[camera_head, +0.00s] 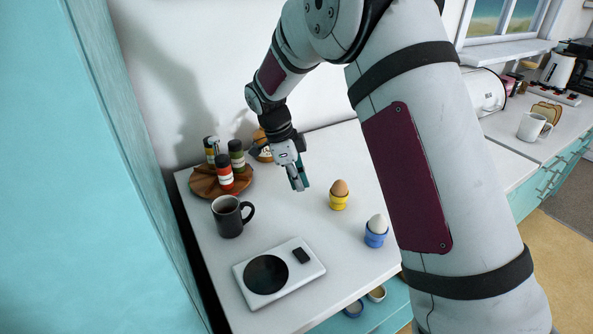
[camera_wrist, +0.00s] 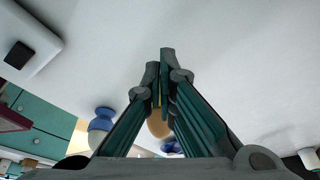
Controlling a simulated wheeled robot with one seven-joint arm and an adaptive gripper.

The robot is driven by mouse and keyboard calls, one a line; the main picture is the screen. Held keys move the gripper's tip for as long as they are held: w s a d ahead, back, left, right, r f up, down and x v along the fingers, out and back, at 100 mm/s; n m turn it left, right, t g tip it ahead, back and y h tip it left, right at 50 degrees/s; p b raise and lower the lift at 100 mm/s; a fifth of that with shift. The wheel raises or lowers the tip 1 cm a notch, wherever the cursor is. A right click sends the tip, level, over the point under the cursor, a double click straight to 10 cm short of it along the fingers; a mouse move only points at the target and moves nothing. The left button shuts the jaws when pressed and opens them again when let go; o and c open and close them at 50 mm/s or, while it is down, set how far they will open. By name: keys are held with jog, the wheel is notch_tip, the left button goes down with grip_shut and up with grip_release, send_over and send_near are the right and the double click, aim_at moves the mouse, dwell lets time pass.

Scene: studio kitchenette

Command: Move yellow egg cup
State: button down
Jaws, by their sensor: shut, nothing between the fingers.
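The yellow egg cup (camera_head: 339,203) stands upright on the white counter with a brown egg (camera_head: 340,187) in it. My gripper (camera_head: 301,186) is shut and empty, above the counter and to the left of the egg cup, apart from it. In the wrist view my shut fingertips (camera_wrist: 164,58) point away over the counter. The brown egg (camera_wrist: 158,126) shows behind and between the fingers there, and the fingers mostly hide the yellow cup.
A blue egg cup (camera_head: 375,238) with a white egg stands at the front right. A dark mug (camera_head: 229,217), a wooden tray (camera_head: 205,186) with several jars and a white device (camera_head: 308,272) with a black disc occupy the left and front. My arm covers the right side.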

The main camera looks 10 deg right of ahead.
aim_at(322, 205)
jog(key=x, duration=0.4)
jog(key=shift+s+d+f+p, duration=0.15)
jog(key=shift+d+f+p, duration=0.05)
jog(key=shift+d+p, duration=0.2)
jog(key=d, duration=0.2)
jog(key=shift+s+d+p, duration=0.35)
jog(key=shift+d, duration=0.25)
jog(key=s+d, duration=0.1)
jog(key=d, duration=0.4)
jog(key=s+d, duration=0.2)
jog(key=d, duration=0.4)
jog(key=s+d, duration=0.1)
jog(key=d, duration=0.4)
jog(key=shift+s+d, duration=0.2)
jog(key=shift+d, duration=0.05)
